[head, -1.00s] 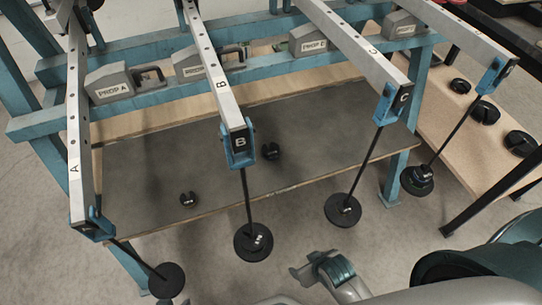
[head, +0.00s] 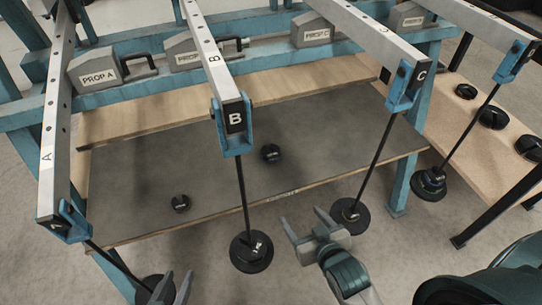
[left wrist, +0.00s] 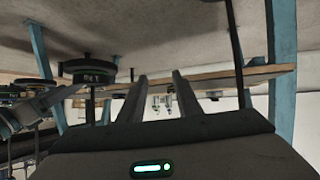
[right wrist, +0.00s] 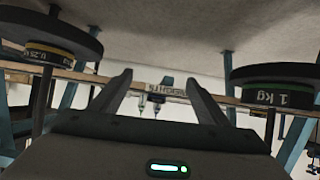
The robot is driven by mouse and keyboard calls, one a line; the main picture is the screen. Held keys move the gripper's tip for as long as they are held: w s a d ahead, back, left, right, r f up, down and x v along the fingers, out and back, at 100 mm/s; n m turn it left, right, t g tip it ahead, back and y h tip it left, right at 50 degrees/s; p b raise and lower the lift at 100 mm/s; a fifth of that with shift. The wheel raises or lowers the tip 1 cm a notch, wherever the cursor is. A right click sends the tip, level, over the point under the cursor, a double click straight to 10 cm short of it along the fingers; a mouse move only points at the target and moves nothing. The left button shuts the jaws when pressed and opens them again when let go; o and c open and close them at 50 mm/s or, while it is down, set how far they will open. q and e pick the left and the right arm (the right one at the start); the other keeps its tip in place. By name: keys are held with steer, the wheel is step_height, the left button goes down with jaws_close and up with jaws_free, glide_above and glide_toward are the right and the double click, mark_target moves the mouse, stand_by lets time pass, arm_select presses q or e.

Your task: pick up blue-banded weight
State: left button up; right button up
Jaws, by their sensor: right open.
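Two small dark weights lie on the grey tabletop (head: 330,125): one near the middle (head: 270,153), with a faint bluish mark, and one further left (head: 181,203). I cannot tell for sure which weight is blue-banded. My right gripper (head: 314,228) is open and empty, in front of the table between hangers B and C. In the right wrist view a yellow-banded weight (right wrist: 48,52) and a green-banded 1 kg weight (right wrist: 278,97) flank it, apart from the fingers. My left gripper (head: 172,284) is open at the bottom left, in front of hanger A's disc.
Levers A to D slope forward over the table, with discs hanging from them. Hanger B's disc (head: 251,252), hanger C's disc (head: 350,215) and hanger D's stack (head: 429,186) hang in front of the table. Several dark weights (head: 493,117) sit on a wooden side bench (head: 440,120).

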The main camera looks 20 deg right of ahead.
arm_select(q)
steer(key=w+d+r+t+h, duration=0.1)
steer(key=d+r+t+h, duration=0.1)
steer(key=r, duration=0.5)
steer(key=shift+d+t, duration=0.85)
steer(key=shift+t, duration=0.05)
arm_select(e)
steer(key=w+a+r+t, duration=0.1)
steer(key=w+r+t, duration=0.3)
steer(key=r, duration=0.1)
steer(key=shift+w, duration=0.35)
arm_select(q)
steer(key=shift+w, duration=0.1)
arm_select(e)
steer(key=shift+w+r, duration=0.1)
steer(key=b, duration=0.2)
glide_toward(274, 159)
steer(key=w, duration=0.3)
steer(key=w+f, duration=0.1)
steer(key=w, duration=0.1)
arm_select(q)
step_height(274, 159, up, 7)
steer(key=d+t+h, duration=0.1)
steer(key=t, duration=0.3)
steer(key=shift+s+r+h, duration=0.2)
steer(key=shift+s+h, duration=0.1)
steer(key=shift+s, duration=0.15)
arm_select(e)
steer(key=shift+w, duration=0.35)
